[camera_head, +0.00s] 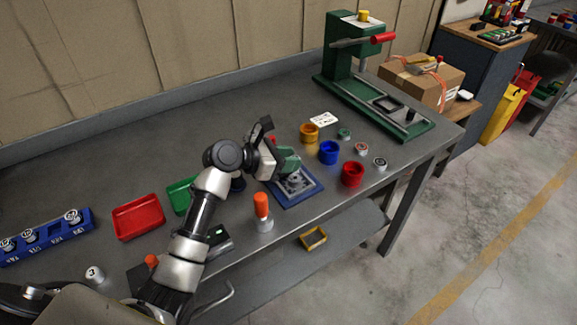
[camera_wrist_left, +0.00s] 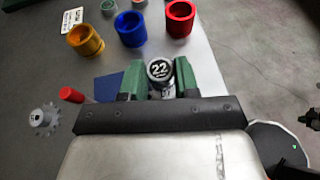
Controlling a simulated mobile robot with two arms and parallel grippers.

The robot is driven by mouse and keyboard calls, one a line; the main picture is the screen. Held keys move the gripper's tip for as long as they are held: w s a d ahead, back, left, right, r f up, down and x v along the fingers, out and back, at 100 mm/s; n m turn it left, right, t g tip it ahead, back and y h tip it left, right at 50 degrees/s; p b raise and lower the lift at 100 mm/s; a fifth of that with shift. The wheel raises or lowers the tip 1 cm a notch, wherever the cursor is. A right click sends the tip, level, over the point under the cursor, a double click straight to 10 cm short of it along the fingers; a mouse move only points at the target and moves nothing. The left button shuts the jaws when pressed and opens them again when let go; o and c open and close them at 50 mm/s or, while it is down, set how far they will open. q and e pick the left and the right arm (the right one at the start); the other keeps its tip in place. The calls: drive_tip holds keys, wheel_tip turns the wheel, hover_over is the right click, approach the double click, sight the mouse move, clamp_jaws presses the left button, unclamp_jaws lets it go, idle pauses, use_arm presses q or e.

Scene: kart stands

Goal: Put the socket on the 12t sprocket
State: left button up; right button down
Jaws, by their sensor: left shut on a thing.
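My left gripper (camera_head: 288,160) has green fingers and hangs over the blue mat (camera_head: 311,188) in the head view. In the left wrist view its fingers (camera_wrist_left: 160,78) are shut on a silver socket (camera_wrist_left: 161,72) with a black end marked 22. In the head view the socket is hidden by the gripper. A grey toothed sprocket (camera_wrist_left: 42,117) shows at the left of the left wrist view, apart from the gripper. No tooth count is readable on it. The blue mat also shows in the left wrist view (camera_wrist_left: 107,88) beside the fingers. My right gripper is not in view.
Yellow (camera_head: 309,133), blue (camera_head: 328,152) and red (camera_head: 352,174) cups stand right of the mat, near small round parts (camera_head: 361,149). An orange-handled tool (camera_head: 262,207) stands at the front edge. A red tray (camera_head: 138,217) and blue socket rack (camera_head: 45,238) lie left. A green press (camera_head: 345,75) stands behind.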

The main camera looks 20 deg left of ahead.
use_arm(q)
drive_tip(key=shift+f, duration=1.3)
drive_tip(key=o, duration=0.9)
drive_tip(key=shift+f, duration=0.1)
drive_tip(key=shift+o, duration=0.2)
drive_tip(key=shift+r, duration=0.2)
drive_tip(key=p+v, duration=0.9)
drive_tip(key=v, duration=0.3)
drive_tip(key=shift+p, duration=0.35)
